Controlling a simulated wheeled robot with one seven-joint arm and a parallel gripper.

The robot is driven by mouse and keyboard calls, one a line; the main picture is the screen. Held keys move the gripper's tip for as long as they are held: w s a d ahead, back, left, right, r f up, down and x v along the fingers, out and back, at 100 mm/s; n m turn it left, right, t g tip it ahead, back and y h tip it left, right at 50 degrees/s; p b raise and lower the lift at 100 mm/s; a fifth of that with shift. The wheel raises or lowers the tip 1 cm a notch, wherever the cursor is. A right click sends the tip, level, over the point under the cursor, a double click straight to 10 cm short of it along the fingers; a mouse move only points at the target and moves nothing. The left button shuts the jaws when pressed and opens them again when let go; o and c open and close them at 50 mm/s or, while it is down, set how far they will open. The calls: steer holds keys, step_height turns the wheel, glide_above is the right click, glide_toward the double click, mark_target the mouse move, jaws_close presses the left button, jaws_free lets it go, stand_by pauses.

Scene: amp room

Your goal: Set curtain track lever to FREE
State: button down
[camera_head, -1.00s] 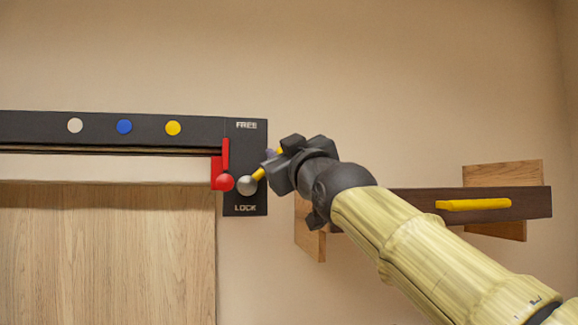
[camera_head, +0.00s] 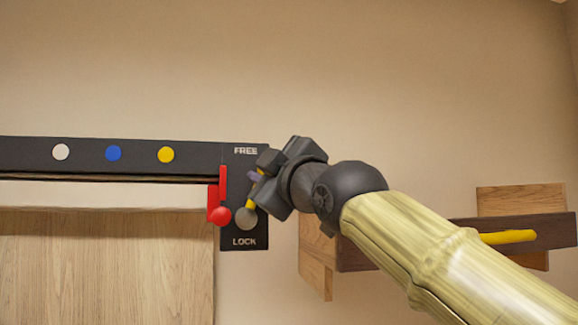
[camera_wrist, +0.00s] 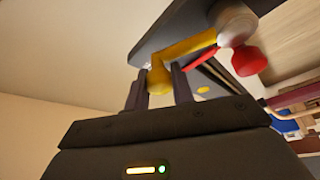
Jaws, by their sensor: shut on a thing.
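A dark plate (camera_head: 233,232) at the right end of the track has FREE at its top and LOCK at its bottom. On it, the yellow lever (camera_head: 254,190) rises from a grey round hub (camera_head: 246,218), leaning slightly right, with its upper end toward FREE. My gripper (camera_head: 258,177) is shut on the lever near its outer end and partly hides it in the head view. In the wrist view, the fingers (camera_wrist: 160,88) straddle the yellow lever (camera_wrist: 185,48) beside its rounded end. The grey hub (camera_wrist: 236,25) shows beyond.
A red piece with a round knob (camera_head: 219,215) sits just left of the hub. The track (camera_head: 25,155) carries white, blue and yellow dots above a wooden panel (camera_head: 100,265). A dark wooden bar (camera_head: 465,231) with a yellow handle (camera_head: 508,237) lies behind my arm. The wall above is clear.

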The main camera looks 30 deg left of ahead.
steer(key=shift+s, duration=0.1)
stand_by(0.4)
steer(key=c, duration=1.2)
jaws_free()
steer(key=shift+a, duration=0.15)
steer(key=shift+s+d+f+b, duration=0.2)
steer(key=shift+d+f+b, duration=0.1)
steer(key=shift+d+b, duration=0.3)
steer(key=shift+r+b+v, duration=0.2)
steer(key=shift+b+v, duration=6.75)
steer(key=shift+v, duration=1.15)
